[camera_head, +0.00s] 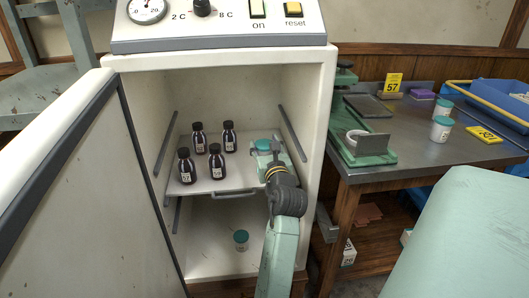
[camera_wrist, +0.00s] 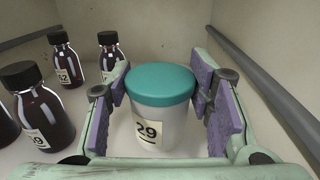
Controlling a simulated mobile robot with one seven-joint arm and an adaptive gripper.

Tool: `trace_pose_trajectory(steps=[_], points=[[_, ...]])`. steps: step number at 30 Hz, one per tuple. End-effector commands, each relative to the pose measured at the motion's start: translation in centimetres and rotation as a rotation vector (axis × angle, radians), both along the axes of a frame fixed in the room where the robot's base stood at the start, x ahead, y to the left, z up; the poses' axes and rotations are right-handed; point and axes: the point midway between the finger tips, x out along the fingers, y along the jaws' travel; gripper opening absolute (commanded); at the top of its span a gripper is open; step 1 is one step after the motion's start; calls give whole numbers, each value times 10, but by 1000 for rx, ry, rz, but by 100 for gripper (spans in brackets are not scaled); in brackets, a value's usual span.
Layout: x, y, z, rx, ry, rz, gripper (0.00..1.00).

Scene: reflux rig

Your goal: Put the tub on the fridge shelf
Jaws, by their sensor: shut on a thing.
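The tub, white with a teal lid and a label reading 29, shows large in the wrist view (camera_wrist: 160,110). My gripper (camera_wrist: 163,100) has its purple-padded fingers on both sides of the tub, shut on it. In the head view the tub's teal lid (camera_head: 263,145) is at the right side of the fridge shelf (camera_head: 232,183), with my gripper (camera_head: 267,158) around it. The tub is upright. Whether its base touches the shelf is hidden by my gripper and arm. The fridge (camera_head: 318,130) is open, its door (camera_head: 70,190) swung to the left.
Several dark bottles (camera_head: 217,162) stand on the left and middle of the shelf, left of the tub. The fridge's right wall is close to my gripper. A workbench (camera_head: 420,150) with more tubs stands right.

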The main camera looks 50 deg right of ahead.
Motion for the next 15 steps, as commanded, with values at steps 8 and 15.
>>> trace_pose_trajectory(steps=[8, 15], points=[[0, 0, -35, 1, 1, 0, 19], [0, 0, -36, -1, 0, 0, 19]])
